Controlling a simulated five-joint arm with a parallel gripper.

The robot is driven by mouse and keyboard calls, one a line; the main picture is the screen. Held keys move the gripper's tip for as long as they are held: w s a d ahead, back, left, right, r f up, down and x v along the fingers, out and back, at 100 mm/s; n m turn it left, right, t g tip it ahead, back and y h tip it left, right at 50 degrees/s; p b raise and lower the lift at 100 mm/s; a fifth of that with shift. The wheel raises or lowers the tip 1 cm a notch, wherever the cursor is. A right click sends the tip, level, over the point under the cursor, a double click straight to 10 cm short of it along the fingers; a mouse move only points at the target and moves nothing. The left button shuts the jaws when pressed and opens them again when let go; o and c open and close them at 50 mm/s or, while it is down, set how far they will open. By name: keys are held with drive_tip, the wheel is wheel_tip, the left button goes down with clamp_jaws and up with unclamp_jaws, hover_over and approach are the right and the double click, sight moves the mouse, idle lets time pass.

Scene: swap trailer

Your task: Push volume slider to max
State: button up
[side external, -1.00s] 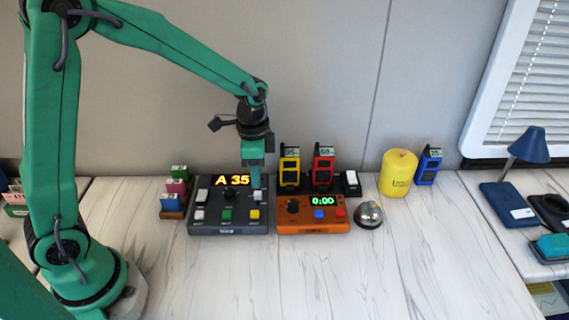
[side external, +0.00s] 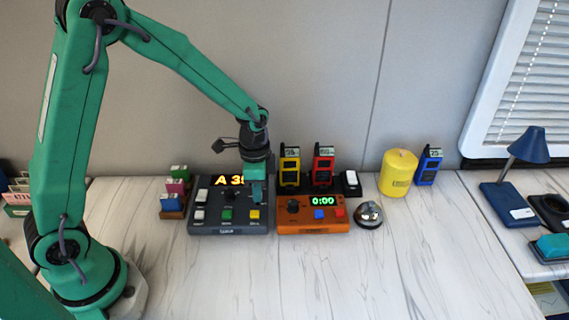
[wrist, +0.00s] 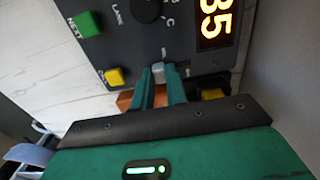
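A pale slider cap (wrist: 158,68) shows on the box in the wrist view, at the tips of my fingers. My gripper (side external: 257,202) points down over the right part of the box and hides the slider in the side view. In the wrist view the two green fingers (wrist: 159,74) have a narrow gap between them. I cannot tell whether they grip the cap or only stand around it.
An orange timer box (side external: 312,228) stands close to the right, with a silver bell (side external: 369,214) beside it. Yellow (side external: 289,168) and red (side external: 323,166) handsets stand behind it. Small coloured blocks (side external: 172,203) stand left of the grey box. The table in front is clear.

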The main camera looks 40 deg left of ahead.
clamp_jaws()
drive_tip(key=shift+w+a, duration=1.05)
drive_tip(key=o, duration=0.6)
unclamp_jaws()
drive_tip(key=shift+r, duration=0.1)
wheel_tip(320, 180, up, 8)
